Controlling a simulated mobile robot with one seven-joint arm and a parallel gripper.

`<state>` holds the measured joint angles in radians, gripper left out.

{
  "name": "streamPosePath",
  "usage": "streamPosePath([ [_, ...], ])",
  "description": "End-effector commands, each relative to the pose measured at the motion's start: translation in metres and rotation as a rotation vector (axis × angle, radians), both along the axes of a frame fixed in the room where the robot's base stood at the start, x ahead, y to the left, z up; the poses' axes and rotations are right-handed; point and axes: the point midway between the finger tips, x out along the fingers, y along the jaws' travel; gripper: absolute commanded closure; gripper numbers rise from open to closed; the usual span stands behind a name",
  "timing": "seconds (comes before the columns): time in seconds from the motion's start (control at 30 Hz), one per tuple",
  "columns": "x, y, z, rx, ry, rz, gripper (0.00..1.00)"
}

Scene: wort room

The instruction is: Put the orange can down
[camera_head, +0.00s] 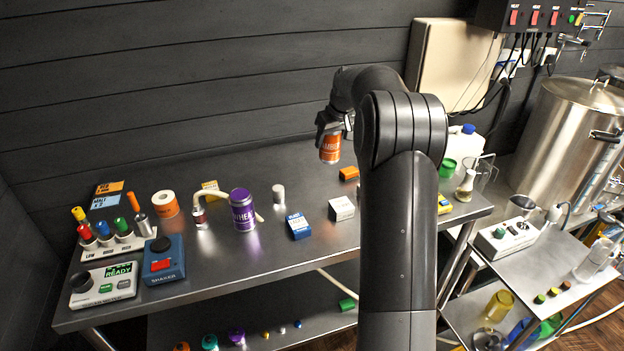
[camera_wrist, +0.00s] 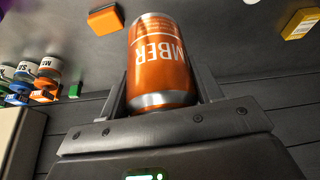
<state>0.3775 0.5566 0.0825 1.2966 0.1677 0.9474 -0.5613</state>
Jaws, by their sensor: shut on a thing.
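The orange can (camera_head: 330,148) with white lettering is held by my gripper (camera_head: 332,125) above the back part of the steel table (camera_head: 265,262) in the head view. In the wrist view the can (camera_wrist: 161,62) stands between the two fingers of my gripper (camera_wrist: 160,95), which are shut on it. The can looks about upright in the head view. It hangs apart from the tabletop, but the exact gap is hard to tell. My arm hides part of the table to its right.
An orange block (camera_head: 349,173) lies below and right of the can. A white box (camera_head: 341,208), a blue box (camera_head: 298,226), a purple can (camera_head: 243,210) and a small white cylinder (camera_head: 278,194) stand nearby. Bare tabletop shows between them. The dark wall (camera_head: 200,80) rises behind.

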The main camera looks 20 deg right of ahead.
Motion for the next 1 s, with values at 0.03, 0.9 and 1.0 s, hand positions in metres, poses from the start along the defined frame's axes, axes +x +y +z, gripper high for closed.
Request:
streamPosePath([
  [0.03, -0.012, -0.017, 0.002, 0.000, -0.002, -0.027, 0.75],
  [0.9, 0.033, 0.025, -0.067, -0.001, -0.002, -0.094, 0.75],
  [1.0, 0.036, 0.027, -0.071, -0.001, -0.002, -0.095, 0.75],
])
